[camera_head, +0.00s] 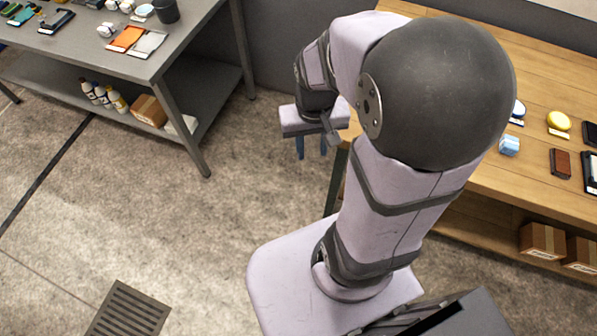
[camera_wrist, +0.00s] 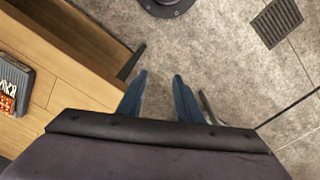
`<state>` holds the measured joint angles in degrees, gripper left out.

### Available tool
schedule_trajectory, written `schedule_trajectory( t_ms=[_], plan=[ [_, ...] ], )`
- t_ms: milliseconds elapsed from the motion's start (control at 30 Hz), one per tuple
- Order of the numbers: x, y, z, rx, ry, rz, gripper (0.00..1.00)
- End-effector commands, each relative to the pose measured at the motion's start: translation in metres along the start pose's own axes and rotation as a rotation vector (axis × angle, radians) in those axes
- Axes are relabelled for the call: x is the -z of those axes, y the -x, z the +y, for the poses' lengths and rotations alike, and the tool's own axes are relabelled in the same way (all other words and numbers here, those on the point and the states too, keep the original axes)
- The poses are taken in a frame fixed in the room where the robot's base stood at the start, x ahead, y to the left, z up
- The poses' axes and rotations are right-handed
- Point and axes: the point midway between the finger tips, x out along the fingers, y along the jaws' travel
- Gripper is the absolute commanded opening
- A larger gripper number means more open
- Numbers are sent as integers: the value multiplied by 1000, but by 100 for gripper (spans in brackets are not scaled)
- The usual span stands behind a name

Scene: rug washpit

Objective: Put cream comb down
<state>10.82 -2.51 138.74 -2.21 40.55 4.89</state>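My gripper (camera_head: 312,150) hangs over the floor near the left end of the wooden table, with its blue fingers pointing down. In the wrist view its fingers (camera_wrist: 159,78) stand apart with only bare floor showing between them, so it is open and empty. A thin grey piece (camera_wrist: 208,108) shows just right of the right finger; I cannot tell what it is. I cannot make out a cream comb in either view. My arm hides part of the wooden table in the head view.
The wooden table (camera_head: 480,182) holds a light blue block (camera_head: 509,145), a yellow round item (camera_head: 559,121) and a brown block (camera_head: 560,163). A grey table (camera_head: 100,55) with several items stands at upper left. Boxes (camera_head: 542,240) sit on the wooden table's lower shelf. A drain grate (camera_head: 128,312) lies in the floor.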

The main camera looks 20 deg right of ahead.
Motion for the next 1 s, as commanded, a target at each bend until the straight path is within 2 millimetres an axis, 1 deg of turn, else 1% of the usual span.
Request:
schedule_trajectory(
  t_ms=[33, 100, 200, 300, 400, 1000],
  plan=[
    [-15, -1, -15, 8, 71, -13, 33],
    [-32, -3, -28, 17, 143, -29, 33],
    [-49, -5, -39, 24, 211, -45, 33],
    [-57, -6, -44, 27, 244, -53, 33],
    [-59, -6, -45, 28, 252, -55, 33],
    [-58, -6, -44, 28, 248, -55, 33]
  ],
)
